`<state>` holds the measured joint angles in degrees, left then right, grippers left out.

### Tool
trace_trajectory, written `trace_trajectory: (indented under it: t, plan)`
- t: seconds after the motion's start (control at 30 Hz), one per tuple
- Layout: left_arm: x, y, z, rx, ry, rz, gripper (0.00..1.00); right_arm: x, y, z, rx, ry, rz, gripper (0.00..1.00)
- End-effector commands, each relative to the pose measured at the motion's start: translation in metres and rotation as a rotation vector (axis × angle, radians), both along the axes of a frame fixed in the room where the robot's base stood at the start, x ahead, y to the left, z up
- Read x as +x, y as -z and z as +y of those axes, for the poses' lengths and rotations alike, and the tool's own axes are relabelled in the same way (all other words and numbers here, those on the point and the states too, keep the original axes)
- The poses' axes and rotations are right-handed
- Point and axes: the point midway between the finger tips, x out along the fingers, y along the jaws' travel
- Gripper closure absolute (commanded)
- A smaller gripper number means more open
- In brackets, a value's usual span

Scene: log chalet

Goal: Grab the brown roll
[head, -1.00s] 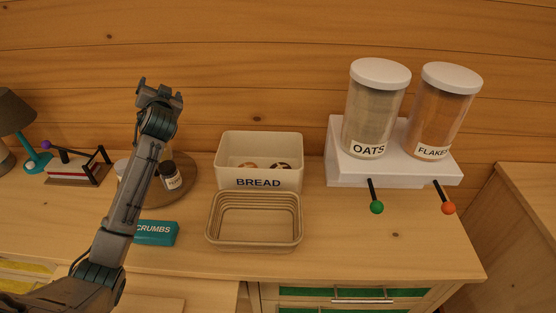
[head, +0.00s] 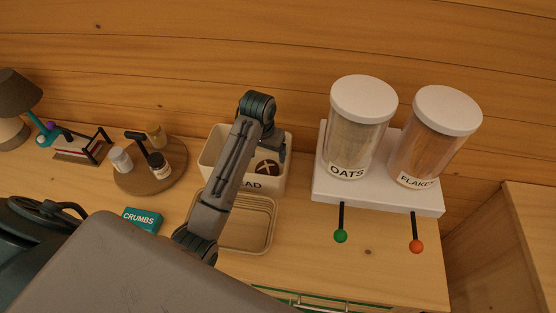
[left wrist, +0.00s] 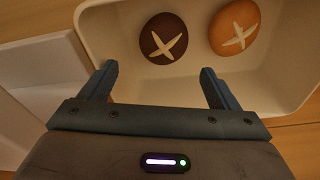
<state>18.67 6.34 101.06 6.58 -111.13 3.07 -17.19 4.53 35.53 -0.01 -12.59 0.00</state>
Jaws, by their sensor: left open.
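The brown roll (head: 267,168), dark with a pale cross on top, lies in the white bread bin (head: 275,187). In the left wrist view the brown roll (left wrist: 163,38) lies beyond the fingertips, roughly between their lines, apart from both fingers. A lighter tan roll (left wrist: 234,27) lies beside it, to the right in that view; my arm hides it in the head view. My left gripper (left wrist: 160,72) is open and empty over the bin. My right gripper is not in view.
An empty beige basket (head: 262,238) stands in front of the bin. The oats jar (head: 358,125) and flakes jar (head: 433,135) stand on a white dispenser to the right. A round wooden tray (head: 176,180) with small jars and a teal crumbs box (head: 142,220) are to the left.

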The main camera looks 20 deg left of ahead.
Motion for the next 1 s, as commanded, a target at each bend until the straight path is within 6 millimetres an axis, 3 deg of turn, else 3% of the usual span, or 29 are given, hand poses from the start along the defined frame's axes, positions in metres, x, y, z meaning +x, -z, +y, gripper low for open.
trace_trajectory:
  t: [0.2, 0.47, 0.7, 1.0]
  plan:
    - [0.004, 0.034, 0.001, 0.002, -0.002, 0.005, 0.17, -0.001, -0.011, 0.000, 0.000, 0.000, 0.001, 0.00]
    - [0.007, 0.053, 0.001, 0.002, -0.001, 0.003, 0.17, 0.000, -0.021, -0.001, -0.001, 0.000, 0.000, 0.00]
    - [0.012, 0.086, 0.001, 0.002, -0.001, 0.003, 0.17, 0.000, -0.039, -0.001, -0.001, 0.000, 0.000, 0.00]
    - [0.014, 0.099, 0.001, 0.003, -0.001, -0.002, 0.17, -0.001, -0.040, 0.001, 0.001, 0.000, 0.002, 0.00]
